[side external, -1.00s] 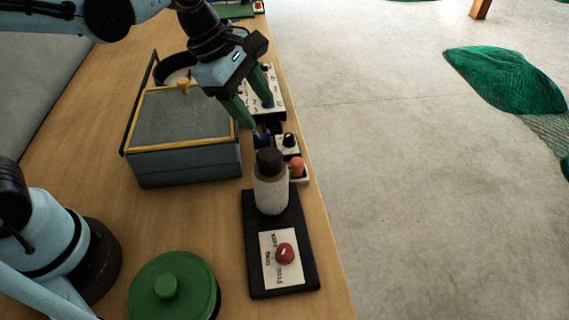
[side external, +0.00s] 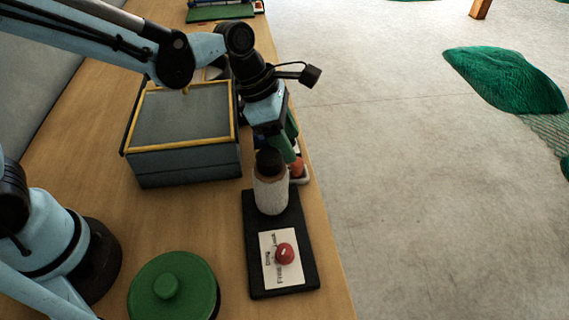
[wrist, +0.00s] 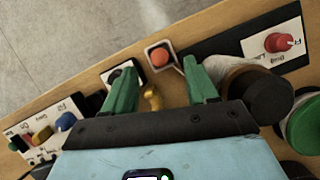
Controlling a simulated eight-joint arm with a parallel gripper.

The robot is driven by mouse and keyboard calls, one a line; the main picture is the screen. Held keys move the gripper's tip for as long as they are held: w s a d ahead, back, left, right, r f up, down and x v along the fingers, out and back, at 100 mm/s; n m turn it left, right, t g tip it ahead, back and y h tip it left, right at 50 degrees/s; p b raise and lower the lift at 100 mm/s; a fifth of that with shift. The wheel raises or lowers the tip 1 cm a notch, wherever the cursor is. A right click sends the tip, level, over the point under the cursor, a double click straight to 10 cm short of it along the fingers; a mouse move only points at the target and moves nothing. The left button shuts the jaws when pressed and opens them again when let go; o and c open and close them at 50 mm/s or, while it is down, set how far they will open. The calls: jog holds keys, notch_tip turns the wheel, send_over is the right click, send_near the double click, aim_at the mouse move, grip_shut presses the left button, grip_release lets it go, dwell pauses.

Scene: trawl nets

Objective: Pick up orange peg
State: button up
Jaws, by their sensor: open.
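The orange peg (wrist: 160,57) stands in a small pale square holder (wrist: 153,47) near the table edge. In the side view the peg (side external: 297,165) shows just behind the grey bottle, partly covered by my gripper's fingers. My gripper (wrist: 163,92) is open with green fingers. In the wrist view the peg lies between and just beyond the fingertips, with nothing held. In the side view my gripper (side external: 294,150) points down close to the peg; whether it touches cannot be told.
A grey bottle with a black cap (side external: 270,188) stands right beside my gripper. A black board with a red knob (side external: 284,253), a green lid (side external: 172,290) and a grey yellow-rimmed box (side external: 185,165) are nearby. A yellow piece (wrist: 152,98) shows between the fingers.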

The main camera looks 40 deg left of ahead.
jog(key=shift+a+x, duration=0.1)
jog(key=shift+x, duration=1.2)
jog(key=shift+a+x, duration=0.15)
jog(key=shift+x, duration=1.15)
jog(key=shift+c, duration=0.4)
grip_shut()
notch_tip(320, 180, up, 10)
jog(key=shift+f, duration=0.1)
